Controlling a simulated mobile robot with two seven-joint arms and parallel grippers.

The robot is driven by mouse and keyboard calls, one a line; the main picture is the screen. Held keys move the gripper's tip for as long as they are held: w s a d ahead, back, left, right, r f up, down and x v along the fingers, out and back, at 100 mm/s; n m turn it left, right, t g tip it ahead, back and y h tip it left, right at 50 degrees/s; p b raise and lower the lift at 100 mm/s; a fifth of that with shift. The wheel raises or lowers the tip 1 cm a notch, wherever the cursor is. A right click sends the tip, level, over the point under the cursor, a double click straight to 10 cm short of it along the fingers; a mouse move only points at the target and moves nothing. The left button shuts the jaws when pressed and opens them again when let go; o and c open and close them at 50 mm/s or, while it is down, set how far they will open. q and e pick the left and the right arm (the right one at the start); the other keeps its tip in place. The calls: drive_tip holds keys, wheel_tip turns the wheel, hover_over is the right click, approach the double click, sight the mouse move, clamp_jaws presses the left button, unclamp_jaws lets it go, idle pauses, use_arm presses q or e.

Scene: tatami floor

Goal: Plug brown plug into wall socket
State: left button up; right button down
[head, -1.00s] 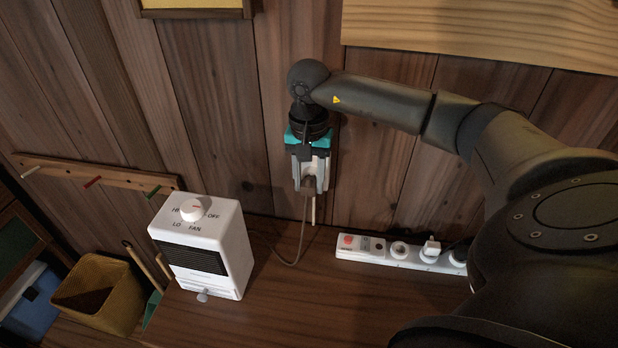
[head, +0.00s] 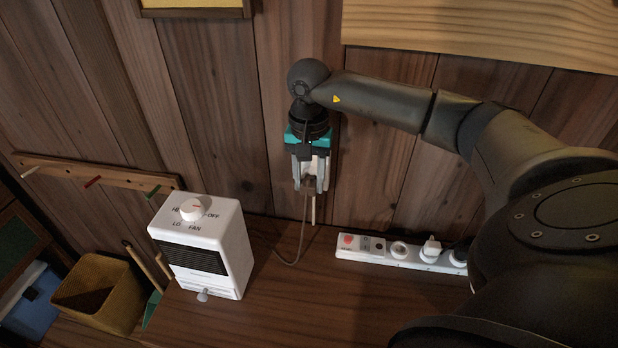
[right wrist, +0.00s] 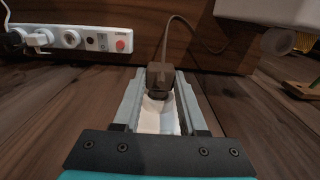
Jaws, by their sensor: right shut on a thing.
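My right gripper (head: 311,184) is shut on the brown plug (right wrist: 160,76) and points down along the plank wall. The right wrist view shows the plug between the fingertips (right wrist: 160,84), with its brown cord running away from it. In the head view the plug is small and dark between the finger ends. A white piece (head: 319,166), apparently the wall socket, shows behind the fingers; a white part also shows between them in the right wrist view (right wrist: 158,115). The contact between plug and socket is hidden, so I cannot tell whether the plug is in. My left gripper is out of view.
A white heater (head: 222,250) with a dial stands left of the gripper. A white power strip (head: 375,248) with plugs lies to the right. The brown cord (head: 298,250) loops down onto the wooden surface between them. A yellow basket (head: 98,292) stands at lower left.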

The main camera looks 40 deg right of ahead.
sight(310, 179)
drive_tip(key=shift+w+d, duration=0.3)
drive_tip(key=shift+d, duration=0.1)
idle(0.6)
drive_tip(key=shift+c, duration=1.9)
unclamp_jaws()
wheel_tip(310, 179, up, 15)
drive_tip(key=p, duration=0.2)
drive_tip(key=shift+r, duration=0.15)
